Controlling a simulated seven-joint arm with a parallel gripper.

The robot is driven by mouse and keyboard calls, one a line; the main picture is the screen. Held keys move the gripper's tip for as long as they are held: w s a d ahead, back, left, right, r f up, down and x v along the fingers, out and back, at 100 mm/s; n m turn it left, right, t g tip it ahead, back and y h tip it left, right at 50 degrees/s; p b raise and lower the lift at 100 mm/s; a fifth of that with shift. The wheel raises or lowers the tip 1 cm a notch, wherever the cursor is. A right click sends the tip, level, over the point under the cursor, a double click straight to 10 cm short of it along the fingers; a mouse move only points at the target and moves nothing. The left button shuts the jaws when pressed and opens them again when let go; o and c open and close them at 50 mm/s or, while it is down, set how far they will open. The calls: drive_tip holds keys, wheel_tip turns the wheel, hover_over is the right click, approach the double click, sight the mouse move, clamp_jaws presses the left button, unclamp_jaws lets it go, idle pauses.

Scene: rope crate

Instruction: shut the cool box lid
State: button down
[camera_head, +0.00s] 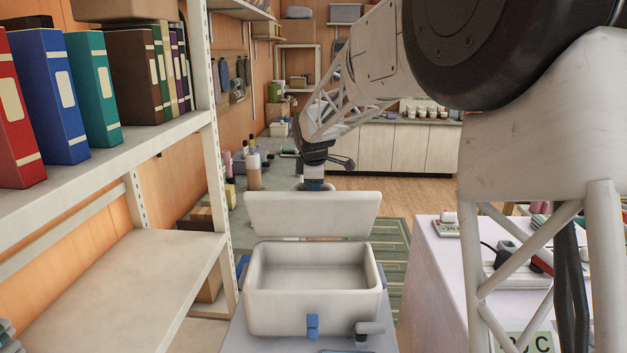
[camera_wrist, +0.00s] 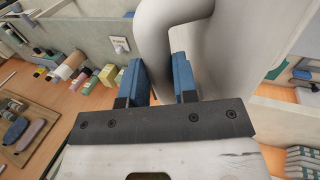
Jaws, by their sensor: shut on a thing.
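The white cool box (camera_head: 315,315) stands with its mouth open and its inside looks empty. Its lid (camera_head: 311,215) is raised, standing up behind the box's back edge. A blue latch (camera_head: 313,325) is on the box's front. My gripper (camera_head: 316,186) is at the middle of the lid's top edge, shut on it; the fingertips are partly hidden behind the lid. In the wrist view my gripper's blue fingers (camera_wrist: 159,84) are on either side of a pale rounded part of the lid (camera_wrist: 215,50).
A shelf with binders (camera_head: 95,90) stands close on the left. A table with a pale cloth (camera_head: 432,290) is on the right. A striped green mat (camera_head: 398,265) lies on the floor behind the box. The space above the open box is clear.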

sight(314, 204)
drive_tip(key=shift+s+d+f+t, duration=0.1)
drive_tip(key=shift+s+f+t, duration=0.3)
drive_tip(key=shift+s, duration=0.45)
drive_tip(key=shift+s+f+t, duration=0.15)
drive_tip(key=shift+s+t, duration=0.3)
drive_tip(key=shift+s, duration=0.45)
drive_tip(key=shift+s+d+f+t, duration=0.1)
drive_tip(key=shift+s+f+t, duration=0.3)
drive_tip(key=shift+s, duration=0.45)
drive_tip(key=shift+s+f, duration=0.25)
drive_tip(key=shift+s, duration=0.25)
drive_tip(key=shift+s+f, duration=0.2)
drive_tip(key=shift+s, duration=0.25)
drive_tip(key=s+f, duration=0.9)
drive_tip(key=f, duration=0.1)
drive_tip(key=shift+s+d+f, duration=0.15)
drive_tip(key=shift+d+f, duration=0.2)
drive_tip(key=shift+d, duration=0.05)
drive_tip(key=c, duration=0.9)
unclamp_jaws()
drive_tip(key=shift+r, duration=0.15)
drive_tip(key=v, duration=0.7)
drive_tip(key=shift+s+r, duration=0.2)
drive_tip(key=shift+s, duration=0.05)
